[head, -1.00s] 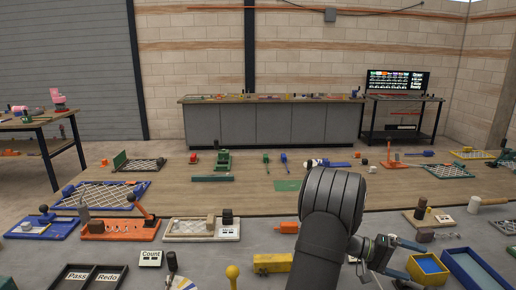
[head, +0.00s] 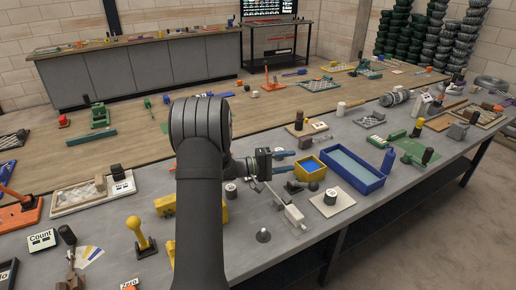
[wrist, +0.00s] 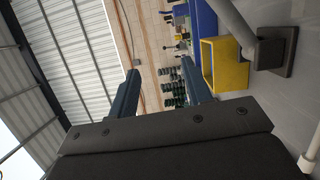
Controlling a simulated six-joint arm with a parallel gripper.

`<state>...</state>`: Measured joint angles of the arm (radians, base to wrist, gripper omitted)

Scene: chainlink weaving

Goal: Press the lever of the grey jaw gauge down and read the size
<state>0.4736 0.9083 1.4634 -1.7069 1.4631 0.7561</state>
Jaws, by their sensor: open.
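My gripper (head: 291,161) is open and empty, held above the grey bench with its two blue fingers pointing right in the head view. Both fingers show apart in the wrist view (wrist: 160,66). A pale grey device (head: 294,214) with a block and a thin rod stands on the bench just below and nearer than my gripper. It may be the jaw gauge, but I cannot make out its lever or any size reading. In the wrist view a grey post on a dark square base (wrist: 272,52) stands at the right; I cannot tell if it belongs to that device.
A yellow bin (head: 297,174) and a blue tray (head: 372,187) lie just right of my gripper. A yellow lever stand (head: 141,236) is left of my arm.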

